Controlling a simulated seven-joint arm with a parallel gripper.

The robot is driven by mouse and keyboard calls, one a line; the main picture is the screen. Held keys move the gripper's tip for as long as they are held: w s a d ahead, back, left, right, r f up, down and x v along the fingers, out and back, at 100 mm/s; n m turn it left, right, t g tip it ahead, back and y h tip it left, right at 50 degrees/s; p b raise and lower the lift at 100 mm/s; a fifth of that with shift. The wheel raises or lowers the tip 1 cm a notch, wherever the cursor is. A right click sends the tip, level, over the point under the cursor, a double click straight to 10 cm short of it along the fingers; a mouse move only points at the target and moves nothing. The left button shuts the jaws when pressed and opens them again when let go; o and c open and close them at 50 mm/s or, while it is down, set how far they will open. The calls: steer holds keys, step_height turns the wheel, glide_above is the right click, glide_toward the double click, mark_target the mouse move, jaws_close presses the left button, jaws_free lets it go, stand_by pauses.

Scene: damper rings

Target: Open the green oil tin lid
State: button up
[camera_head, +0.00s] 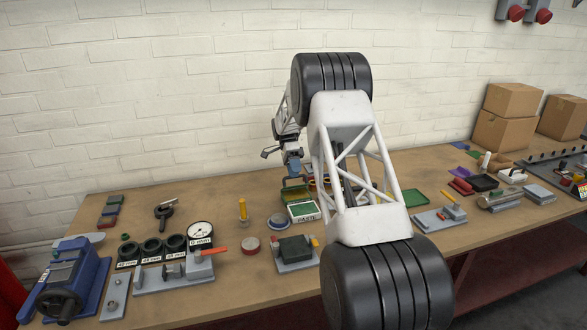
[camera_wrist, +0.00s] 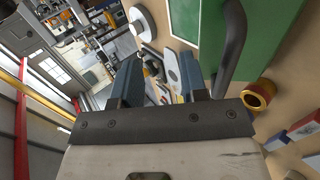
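The green tin (camera_head: 295,192) stands in the middle of the table in the head view, just below my gripper and partly hidden by it. In the wrist view a large green surface (camera_wrist: 268,35) with a dark bent bar (camera_wrist: 232,45) fills the upper right; it looks like the tin and its handle, but I cannot tell whether the lid is up. My gripper (camera_head: 293,168) points down above the tin. In the wrist view its two blue fingers (camera_wrist: 160,80) are apart with nothing held between them. The bar is to the right of the fingers, apparently not between them.
A white box with a green top (camera_head: 303,211) stands just in front of the tin. A round grey-blue dish (camera_head: 278,221) and a yellow upright tool (camera_head: 243,210) are to its left. A green tray (camera_head: 414,198) is to the right. My arm hides the table's middle right.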

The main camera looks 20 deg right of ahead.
steer(key=s+a+r, duration=0.1)
steer(key=s, duration=1)
steer(key=shift+a, duration=0.2)
steer(key=shift+s, duration=0.1)
